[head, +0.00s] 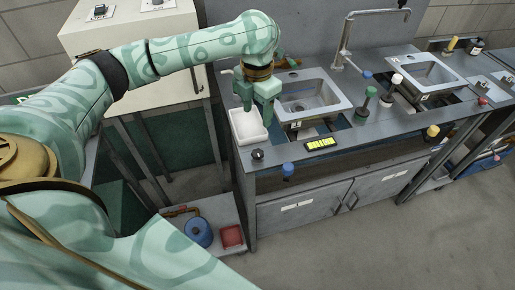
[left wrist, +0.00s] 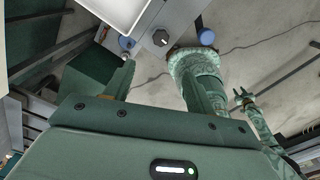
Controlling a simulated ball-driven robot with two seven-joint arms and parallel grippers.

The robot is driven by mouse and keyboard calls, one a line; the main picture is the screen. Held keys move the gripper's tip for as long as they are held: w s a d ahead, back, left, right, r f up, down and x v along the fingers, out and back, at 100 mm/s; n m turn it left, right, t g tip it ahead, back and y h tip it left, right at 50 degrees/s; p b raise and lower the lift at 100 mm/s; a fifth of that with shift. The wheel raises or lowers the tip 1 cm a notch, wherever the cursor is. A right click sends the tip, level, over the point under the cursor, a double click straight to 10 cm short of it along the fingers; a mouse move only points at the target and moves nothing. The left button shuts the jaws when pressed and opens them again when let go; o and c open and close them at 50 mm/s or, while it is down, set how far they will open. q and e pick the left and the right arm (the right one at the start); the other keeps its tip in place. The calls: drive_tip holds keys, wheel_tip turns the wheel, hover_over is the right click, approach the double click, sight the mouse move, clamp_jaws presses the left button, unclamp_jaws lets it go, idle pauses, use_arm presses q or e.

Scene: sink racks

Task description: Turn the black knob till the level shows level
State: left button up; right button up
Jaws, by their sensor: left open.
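The black knob (head: 257,154) sits on the front left corner of the sink counter. It also shows in the left wrist view (left wrist: 160,38), beyond the gap between the fingers. The level (head: 321,143) is a dark bar with a yellow face, right of the knob; its reading is too small to tell. My left gripper (head: 257,108) is open and empty, pointing down above the white tray, behind the knob and apart from it. Its two fingers stand apart in the left wrist view (left wrist: 160,68). A small forked green tip (left wrist: 243,96) there may be my right gripper; its opening is unclear.
The white tray (head: 248,127) stands left of the sink basin (head: 307,98). A blue knob (head: 288,170) is on the counter's front. Green (head: 368,101) and white-topped (head: 394,86) upright handles and a tall faucet (head: 345,42) stand to the right. The counter around the black knob is clear.

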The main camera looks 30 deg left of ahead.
sight(257, 152)
use_arm(q)
wheel_tip(257, 152, down, 14)
drive_tip(key=b, duration=0.5)
drive_tip(key=shift+f+b, duration=0.4)
drive_tip(key=shift+f, duration=0.3)
drive_tip(key=shift+r, duration=0.1)
drive_tip(key=c, duration=1)
